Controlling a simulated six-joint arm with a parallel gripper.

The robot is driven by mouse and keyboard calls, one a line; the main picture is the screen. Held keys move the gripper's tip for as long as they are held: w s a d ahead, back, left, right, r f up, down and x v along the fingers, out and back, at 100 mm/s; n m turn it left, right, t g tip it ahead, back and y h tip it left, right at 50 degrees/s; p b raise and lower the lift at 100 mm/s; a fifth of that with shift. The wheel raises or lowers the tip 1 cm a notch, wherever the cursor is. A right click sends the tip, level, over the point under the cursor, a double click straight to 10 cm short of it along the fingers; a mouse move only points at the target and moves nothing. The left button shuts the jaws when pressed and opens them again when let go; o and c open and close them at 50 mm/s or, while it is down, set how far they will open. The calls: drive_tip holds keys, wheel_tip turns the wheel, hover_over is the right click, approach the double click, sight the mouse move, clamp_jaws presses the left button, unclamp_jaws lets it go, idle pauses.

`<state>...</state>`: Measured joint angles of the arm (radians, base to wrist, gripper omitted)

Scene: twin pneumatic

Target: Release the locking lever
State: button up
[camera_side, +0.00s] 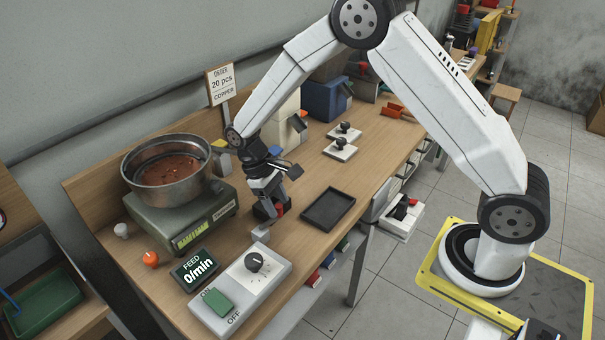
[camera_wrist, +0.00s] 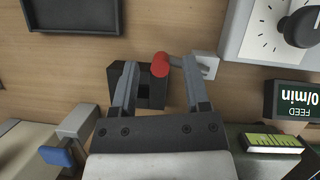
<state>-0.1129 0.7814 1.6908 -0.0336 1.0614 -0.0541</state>
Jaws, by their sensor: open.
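The locking lever has a red cylindrical knob (camera_wrist: 161,66) and stands at a dark block (camera_wrist: 152,92) on the bench. In the wrist view the knob shows between the two fingertips of my open gripper (camera_wrist: 159,72). No contact with either finger is clear. In the side view my gripper (camera_side: 268,192) points down over the bench, close above the dark block, and the red part (camera_side: 280,209) shows beside its fingers. The gripper partly hides the block and the lever's base.
A small grey block (camera_wrist: 206,66) sits close beside the lever. A black tray (camera_side: 328,208) lies to the right. The feed control box (camera_side: 240,290), the "0/min" display (camera_side: 194,271) and a scale with a metal bowl (camera_side: 166,168) stand nearby.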

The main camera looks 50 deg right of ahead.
drive_tip(key=shift+x, duration=0.75)
clamp_jaws()
drive_tip(key=shift+w+n+h, duration=0.5)
drive_tip(key=shift+w+n, duration=0.15)
drive_tip(key=shift+n, duration=0.65)
drive_tip(key=shift+t, duration=0.3)
unclamp_jaws()
drive_tip(key=shift+r, duration=0.15)
drive_tip(key=v, duration=0.7)
drive_tip(key=shift+w+r, duration=0.2)
drive_tip(key=shift+r, duration=0.05)
